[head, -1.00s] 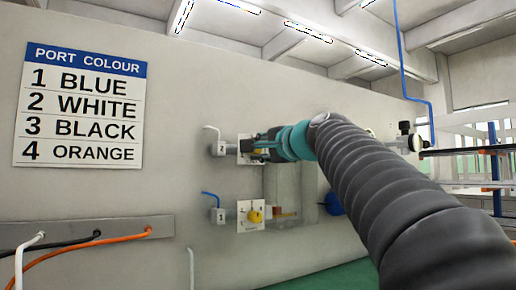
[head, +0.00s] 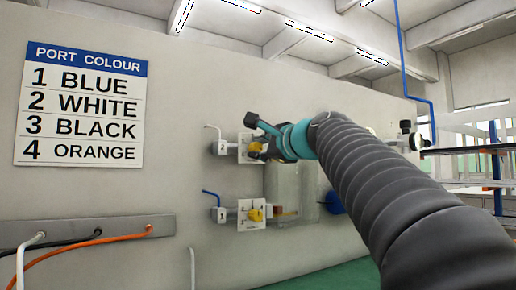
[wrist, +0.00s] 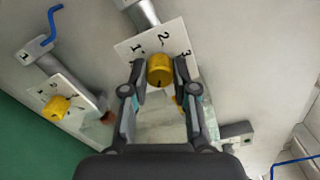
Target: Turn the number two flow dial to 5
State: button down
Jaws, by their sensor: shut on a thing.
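The number two flow dial is a yellow knob (wrist: 160,70) on a white scale plate (wrist: 134,47) with 1, 2 and 3 readable in the wrist view. Its valve (head: 220,148) carries a 2 tag and a white hose. My gripper (wrist: 160,74) is shut on the yellow knob, one finger on each side. In the head view my gripper (head: 263,141) sits at the upper plate, its fingers tilted up to the left. The knob's pointer and the higher numbers are hidden or unclear.
A second yellow dial (head: 255,215) with a 1 tag and a blue hose is below. A colour chart (head: 80,104) hangs at left, listing 2 as white. A hose rail (head: 160,226) runs below it. A clear box (head: 284,183) is on the wall under my gripper.

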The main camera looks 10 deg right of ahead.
jog(key=c, duration=0.9)
grip_release()
jog(key=v, duration=1.2)
